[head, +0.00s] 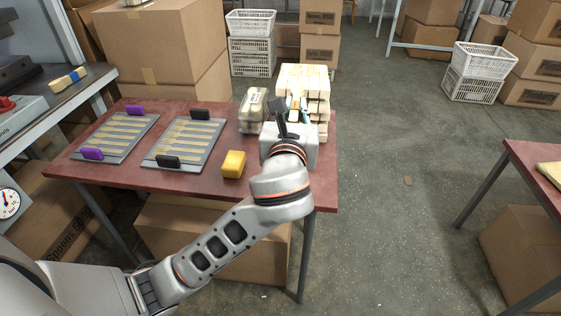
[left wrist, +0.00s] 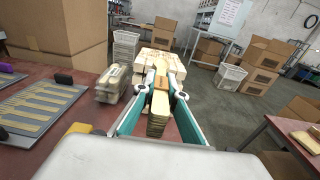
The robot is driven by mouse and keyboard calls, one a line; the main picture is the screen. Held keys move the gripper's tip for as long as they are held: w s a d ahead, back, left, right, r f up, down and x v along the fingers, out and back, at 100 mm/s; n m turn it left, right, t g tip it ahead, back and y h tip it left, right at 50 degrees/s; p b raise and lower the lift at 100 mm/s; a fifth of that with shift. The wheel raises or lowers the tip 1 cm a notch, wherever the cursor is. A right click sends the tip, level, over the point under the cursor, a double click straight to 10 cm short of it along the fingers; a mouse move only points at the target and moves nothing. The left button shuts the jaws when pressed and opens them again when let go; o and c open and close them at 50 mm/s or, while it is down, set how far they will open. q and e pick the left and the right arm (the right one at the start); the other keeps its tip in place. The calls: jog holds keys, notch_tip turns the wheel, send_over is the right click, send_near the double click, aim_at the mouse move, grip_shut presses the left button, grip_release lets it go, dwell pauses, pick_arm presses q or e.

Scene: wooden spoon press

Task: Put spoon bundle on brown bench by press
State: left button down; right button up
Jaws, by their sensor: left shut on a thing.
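My left gripper (head: 295,105) is over the right end of the red-brown table (head: 215,188), by a stack of pale wooden spoon bundles (head: 304,78). In the left wrist view its teal-lined fingers (left wrist: 158,97) are shut on a spoon bundle (left wrist: 157,112), with the stack directly beyond. In the head view the gripper largely hides the held bundle. Whether that bundle touches the stack or table is unclear. A machine with a red knob (head: 8,103), perhaps part of the press, stands on a grey bench at far left. My right gripper is not in view.
Two spoon trays (head: 116,137) with purple and black clips lie on the table's left. A yellow block (head: 233,164) and wrapped bundles (head: 252,108) are near the gripper. Cartons (head: 160,45) stand behind. Another red-brown table (head: 530,160) is at right, across open floor.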

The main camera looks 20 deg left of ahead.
pick_arm(q)
notch_tip(320, 180, down, 13)
jog(key=b, duration=0.5)
jog(key=shift+f, duration=0.35)
notch_tip(320, 180, down, 4)
jog(key=shift+f+b, duration=0.2)
jog(key=shift+b, duration=0.9)
jog(key=shift+r, duration=0.25)
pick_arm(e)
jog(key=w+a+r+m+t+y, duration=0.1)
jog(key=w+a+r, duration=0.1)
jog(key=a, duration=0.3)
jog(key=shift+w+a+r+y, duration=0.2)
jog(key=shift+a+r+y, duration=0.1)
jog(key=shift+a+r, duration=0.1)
pick_arm(q)
jog(key=c, duration=2.1)
grip_release()
jog(key=shift+f, duration=0.1)
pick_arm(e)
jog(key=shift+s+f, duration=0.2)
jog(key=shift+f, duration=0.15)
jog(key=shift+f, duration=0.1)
